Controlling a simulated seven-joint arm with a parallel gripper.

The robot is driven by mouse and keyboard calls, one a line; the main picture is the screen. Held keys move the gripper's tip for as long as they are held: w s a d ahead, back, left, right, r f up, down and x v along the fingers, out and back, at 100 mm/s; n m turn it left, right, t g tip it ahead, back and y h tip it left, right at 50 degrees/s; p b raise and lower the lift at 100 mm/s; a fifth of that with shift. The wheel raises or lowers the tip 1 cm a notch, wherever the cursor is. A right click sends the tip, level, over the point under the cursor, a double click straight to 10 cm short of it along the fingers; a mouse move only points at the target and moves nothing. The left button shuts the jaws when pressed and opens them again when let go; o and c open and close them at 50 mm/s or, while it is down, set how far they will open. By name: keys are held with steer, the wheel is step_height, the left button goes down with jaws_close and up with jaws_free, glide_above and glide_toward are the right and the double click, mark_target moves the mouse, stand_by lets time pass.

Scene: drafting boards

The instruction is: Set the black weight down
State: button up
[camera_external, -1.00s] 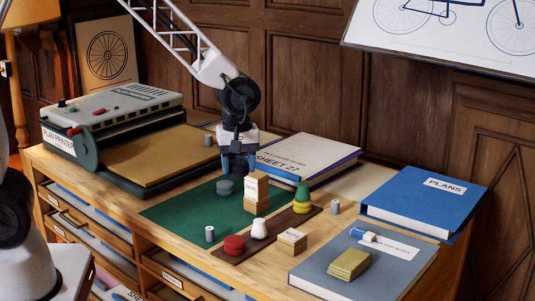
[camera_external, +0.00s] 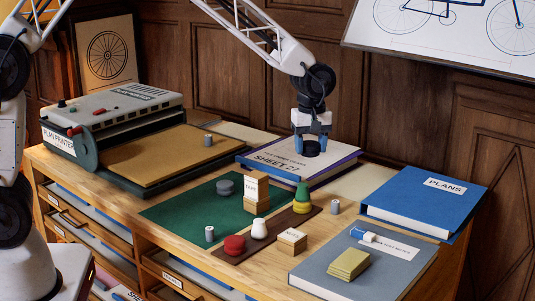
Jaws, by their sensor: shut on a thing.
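My gripper (camera_external: 312,142) has blue fingers and is shut on the black weight (camera_external: 312,150). Only a dark lower part of the weight shows between the fingers. It is over the right part of the thick book marked SHEET 27 (camera_external: 270,161); I cannot tell whether it touches the cover. A dark grey round weight (camera_external: 225,187) sits apart on the green mat (camera_external: 180,211).
A wooden block stack (camera_external: 257,196) with a label stands on the mat. A brown strip (camera_external: 220,252) holds red, white, and green and yellow pieces. Small grey cylinders stand around. The plan printer (camera_external: 110,115) is at left, blue PLANS binder (camera_external: 420,198) at right.

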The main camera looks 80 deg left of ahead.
steer(key=w+a+f, duration=0.1)
steer(key=w+a, duration=0.3)
steer(key=w, duration=0.3)
steer(key=w+a+f, duration=0.1)
steer(key=w+a, duration=0.3)
steer(key=w, duration=0.3)
glide_above(352, 196)
steer(key=shift+d+f, duration=0.1)
steer(key=shift+f, duration=2.25)
steer(key=shift+f, duration=0.1)
steer(key=shift+f, duration=3.05)
steer(key=shift+f, duration=1.85)
steer(key=shift+f, duration=0.15)
